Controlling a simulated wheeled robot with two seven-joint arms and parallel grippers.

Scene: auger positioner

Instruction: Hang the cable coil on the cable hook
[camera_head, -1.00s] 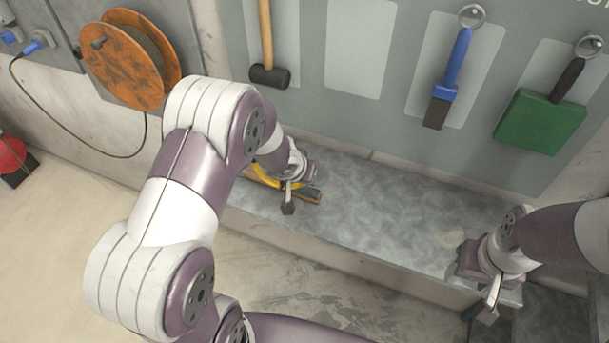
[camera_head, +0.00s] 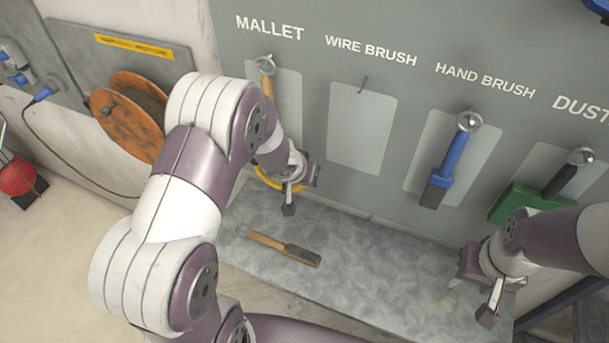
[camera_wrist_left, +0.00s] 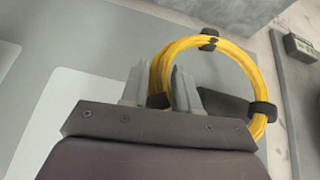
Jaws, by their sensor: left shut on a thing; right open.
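The cable coil is a yellow ring with black bands. In the head view the yellow coil (camera_head: 264,179) shows partly behind my left gripper (camera_head: 291,190), above the grey ledge. In the left wrist view the coil (camera_wrist_left: 258,70) stands up beyond the fingers, and my left gripper (camera_wrist_left: 160,92) is shut on its near side at a black band. My right gripper (camera_head: 488,300) is open and empty over the right end of the ledge. I cannot make out the cable hook in these views.
A wire brush (camera_head: 285,249) lies on the ledge (camera_head: 385,265). A mallet (camera_head: 267,85), a blue hand brush (camera_head: 449,165) and a green dust brush (camera_head: 520,200) hang on the grey board. An orange reel (camera_head: 128,125) is at the left. The wire brush's spot is bare.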

